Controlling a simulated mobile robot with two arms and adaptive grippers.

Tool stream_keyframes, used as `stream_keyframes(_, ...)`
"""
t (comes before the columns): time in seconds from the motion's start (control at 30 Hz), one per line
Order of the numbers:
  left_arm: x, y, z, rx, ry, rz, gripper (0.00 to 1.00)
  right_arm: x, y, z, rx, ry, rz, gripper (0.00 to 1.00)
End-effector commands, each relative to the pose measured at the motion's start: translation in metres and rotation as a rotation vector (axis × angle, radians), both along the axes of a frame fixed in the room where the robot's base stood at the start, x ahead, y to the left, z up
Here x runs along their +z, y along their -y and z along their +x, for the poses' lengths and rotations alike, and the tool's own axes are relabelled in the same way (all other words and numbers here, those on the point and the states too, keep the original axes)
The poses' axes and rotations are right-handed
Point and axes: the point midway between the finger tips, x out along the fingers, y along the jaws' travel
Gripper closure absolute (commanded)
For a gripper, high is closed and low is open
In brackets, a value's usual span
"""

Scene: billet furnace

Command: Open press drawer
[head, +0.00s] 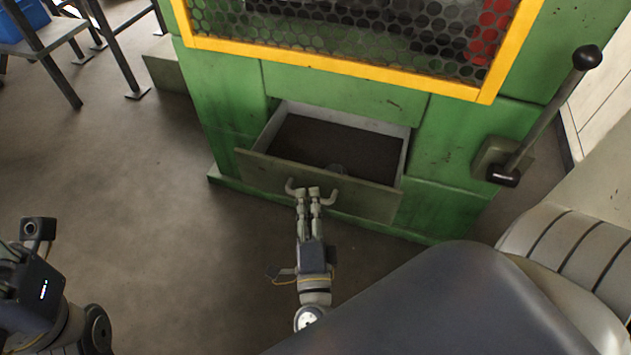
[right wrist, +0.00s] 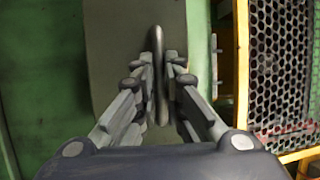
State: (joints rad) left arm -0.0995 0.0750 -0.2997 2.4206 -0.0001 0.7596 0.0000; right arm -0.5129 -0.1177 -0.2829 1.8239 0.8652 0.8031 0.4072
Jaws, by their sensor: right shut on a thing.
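The press drawer (head: 318,184) sits in the lower front of the green press (head: 222,95) and is pulled partly out. The curved drawer handle (head: 291,187) is on the drawer's front panel. My right gripper (head: 314,192) is at the handle, its fingers closed around the bar. In the right wrist view the handle (right wrist: 158,75) runs between the two fingers, in front of the drawer panel (right wrist: 115,50). My left arm shows at the lower left; its fingertips are not in view.
A yellow-framed mesh guard (head: 350,68) is above the drawer. A lever with a black knob (head: 587,57) stands at the right of the press. A metal stand with a blue bin (head: 22,20) is at the far left. The floor (head: 130,180) left of the drawer is clear.

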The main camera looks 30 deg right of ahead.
Motion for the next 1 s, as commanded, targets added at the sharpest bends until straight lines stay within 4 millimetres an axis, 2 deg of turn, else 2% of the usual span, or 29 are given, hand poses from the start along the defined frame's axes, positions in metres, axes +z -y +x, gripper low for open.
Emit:
stream_keyframes(0.2,-0.0017,-0.0006,-0.0010,-0.001,-0.007,-0.001,0.60,-0.0002,-0.0101,-0.0090,0.000,-0.001,0.000,1.00)
stream_keyframes(0.57,-0.0016,-0.0004,-0.0010,-0.001,-0.008,-0.001,0.60,-0.0005,-0.0110,-0.0098,-0.001,-0.001,0.001,1.00)
stream_keyframes(0.6,-0.0016,-0.0003,-0.0009,-0.001,-0.009,-0.001,0.60,-0.0005,-0.0110,-0.0098,-0.001,-0.001,0.001,0.86)
stream_keyframes(0.67,-0.0016,-0.0003,-0.0009,-0.001,-0.009,-0.001,0.60,-0.0005,-0.0110,-0.0097,-0.001,-0.001,0.001,0.72)
stream_keyframes(0.7,-0.0016,-0.0003,-0.0009,-0.001,-0.009,-0.001,0.60,-0.0005,-0.0110,-0.0097,-0.001,0.000,0.000,0.70)
stream_keyframes(1.0,-0.0017,-0.0001,-0.0008,-0.001,-0.011,0.005,0.60,-0.0003,-0.0113,-0.0101,0.000,0.000,0.000,0.70)
